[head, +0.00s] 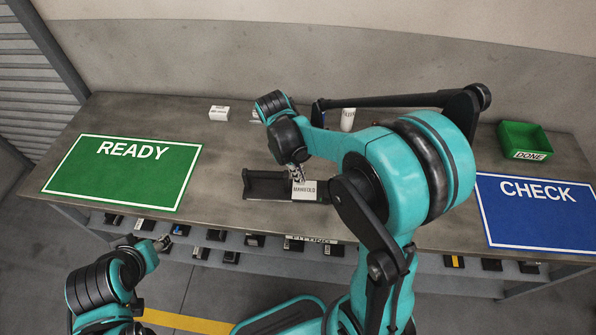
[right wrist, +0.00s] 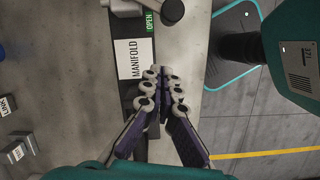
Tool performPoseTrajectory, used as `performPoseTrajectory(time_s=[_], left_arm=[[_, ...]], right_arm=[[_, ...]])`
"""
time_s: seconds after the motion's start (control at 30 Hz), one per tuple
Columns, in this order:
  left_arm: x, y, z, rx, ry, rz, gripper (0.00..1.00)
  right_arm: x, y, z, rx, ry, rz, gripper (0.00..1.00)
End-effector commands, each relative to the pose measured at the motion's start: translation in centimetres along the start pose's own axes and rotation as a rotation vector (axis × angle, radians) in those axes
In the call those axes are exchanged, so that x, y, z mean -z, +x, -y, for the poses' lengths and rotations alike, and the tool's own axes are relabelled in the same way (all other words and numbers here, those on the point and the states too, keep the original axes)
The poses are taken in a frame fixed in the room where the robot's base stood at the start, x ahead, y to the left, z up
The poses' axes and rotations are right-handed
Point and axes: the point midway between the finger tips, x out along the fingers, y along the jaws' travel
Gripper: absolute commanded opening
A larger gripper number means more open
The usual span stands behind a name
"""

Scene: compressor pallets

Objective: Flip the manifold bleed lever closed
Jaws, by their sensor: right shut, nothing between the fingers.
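The manifold is a dark block (head: 265,186) on the table near its front edge, with a white MANIFOLD label (head: 305,190). The label also shows in the right wrist view (right wrist: 133,72), with a green OPEN tag (right wrist: 149,19) beside its top end. A grey rod-like part (right wrist: 124,7) is cut off at the top edge there; I cannot tell whether it is the bleed lever. My right gripper (head: 298,178) is shut and empty, over the manifold beside the label. My left gripper (head: 163,243) is low at the left, off the table's front; its jaw state is unclear.
A green READY mat (head: 120,185) lies left and a blue CHECK mat (head: 530,220) right. A green DONE bin (head: 523,138) stands at the back right. Small white boxes (head: 219,113) stand at the back. A shelf with several dark parts runs below the table.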

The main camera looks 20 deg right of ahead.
Motion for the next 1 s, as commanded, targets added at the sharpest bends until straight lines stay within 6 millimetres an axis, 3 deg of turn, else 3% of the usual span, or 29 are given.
performPoseTrajectory(time_s=[0.03, 0.2, 0.3, 0.5, 1.0], left_arm=[[-0.5, 0.7, 0.0, 0.000, 0.000, 0.000, 0.45], [-1.2, 1.6, 0.0, 0.000, 0.000, 0.000, 0.45], [-1.3, 1.8, 0.0, 0.000, 0.000, 0.000, 0.45], [-1.4, 2.0, 0.0, 0.000, 0.000, 0.000, 0.45], [-1.4, 2.0, 0.0, 0.000, 0.000, 0.000, 0.45]], right_arm=[[0.1, 1.5, 0.0, 0.000, 0.001, 0.000, 0.00], [-0.2, 4.7, 0.0, 0.000, 0.003, 0.000, 0.00], [-2.0, 4.7, 0.0, 0.000, 0.005, 0.000, 0.00], [-3.6, 5.0, 0.0, 0.000, 0.002, -0.001, 0.00], [-4.0, 5.0, 0.1, -0.002, -0.006, 0.000, 0.00]])
